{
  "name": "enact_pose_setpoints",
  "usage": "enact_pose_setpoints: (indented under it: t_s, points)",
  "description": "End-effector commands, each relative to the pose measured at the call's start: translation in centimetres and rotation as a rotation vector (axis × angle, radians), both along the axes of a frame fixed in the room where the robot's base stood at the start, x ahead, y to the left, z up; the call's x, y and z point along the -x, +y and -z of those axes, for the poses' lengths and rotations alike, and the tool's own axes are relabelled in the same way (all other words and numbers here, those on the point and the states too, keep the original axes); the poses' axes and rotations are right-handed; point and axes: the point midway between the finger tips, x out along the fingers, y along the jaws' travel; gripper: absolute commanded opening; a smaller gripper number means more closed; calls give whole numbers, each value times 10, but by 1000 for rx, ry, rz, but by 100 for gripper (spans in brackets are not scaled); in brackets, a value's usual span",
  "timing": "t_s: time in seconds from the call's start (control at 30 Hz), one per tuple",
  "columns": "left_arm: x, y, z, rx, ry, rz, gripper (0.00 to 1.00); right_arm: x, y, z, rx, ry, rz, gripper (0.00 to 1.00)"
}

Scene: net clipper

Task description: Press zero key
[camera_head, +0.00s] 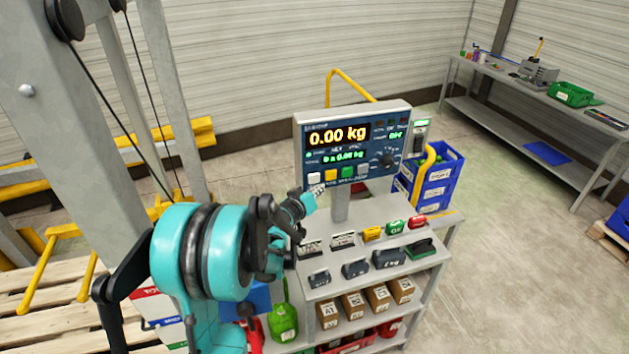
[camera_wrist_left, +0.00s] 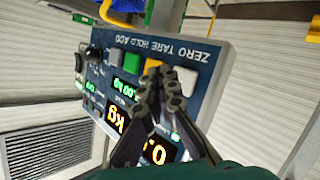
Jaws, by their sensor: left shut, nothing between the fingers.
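The weighing indicator (camera_head: 376,119) is a blue panel in a grey frame on a post, reading 0.00 kg. Below its display sits a row of white, yellow, green and grey keys. The white zero key (camera_head: 314,177) is leftmost in the head view. In the left wrist view the panel is rotated, and the white key (camera_wrist_left: 187,78) shows just beside the fingertips. My left gripper (camera_head: 317,189) is shut and empty, its tips just below the white key in the head view. It also shows in the left wrist view (camera_wrist_left: 163,76). Contact with the key cannot be told. My right gripper is not in view.
A grey cart (camera_head: 407,237) under the indicator carries several small weights and boxes. Blue crates (camera_head: 436,181) stand behind it. A workbench (camera_head: 535,86) stands at the far right. Open floor lies between. A grey frame with yellow bars is at left.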

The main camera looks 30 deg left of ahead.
Motion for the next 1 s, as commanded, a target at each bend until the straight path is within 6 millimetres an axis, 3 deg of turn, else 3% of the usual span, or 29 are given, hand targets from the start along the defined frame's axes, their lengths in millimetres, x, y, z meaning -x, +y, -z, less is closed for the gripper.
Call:
enact_pose_setpoints:
  t_s: [0.33,1.0]
  points:
    - [20,-24,0,-1,0,1,0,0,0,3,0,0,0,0]
    - [22,-25,0,0,0,0,0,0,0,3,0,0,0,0]
